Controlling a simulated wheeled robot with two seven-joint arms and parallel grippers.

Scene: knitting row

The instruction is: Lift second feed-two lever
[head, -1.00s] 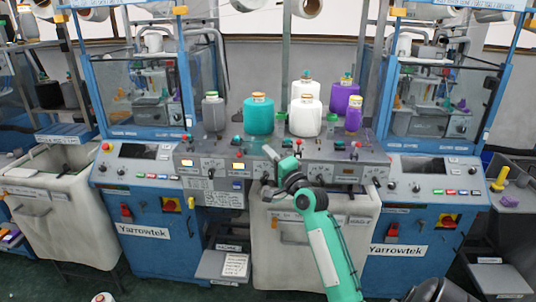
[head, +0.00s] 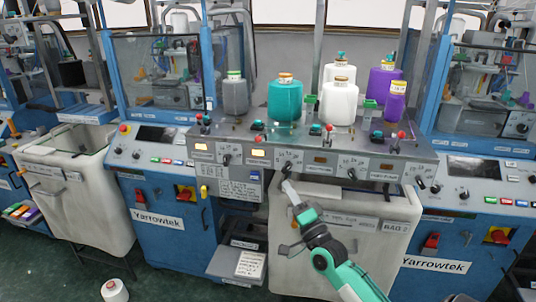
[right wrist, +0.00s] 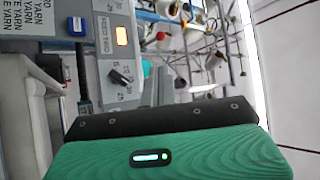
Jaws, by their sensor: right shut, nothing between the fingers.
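A grey control panel (head: 262,151) runs between two blue machines. Small red-topped levers stand along its top: a left one (head: 206,120), a middle one (head: 328,128) and a right one (head: 401,135). I cannot read which is the second feed-two lever. My right gripper (head: 288,187) is shut and empty, just below the panel's front face, under a dark knob (head: 287,168) and apart from the levers. In the right wrist view its green body fills the bottom; a knob (right wrist: 121,76) and a lit orange window (right wrist: 122,36) show on the panel beyond. My left gripper is out of view.
Yarn cones stand behind the panel: grey (head: 235,94), teal (head: 285,98), white (head: 339,101) and purple (head: 394,100). A cream bin (head: 395,212) hangs below the panel, behind my right arm. Another bin (head: 90,190) stands left. A cone (head: 114,291) sits on the floor.

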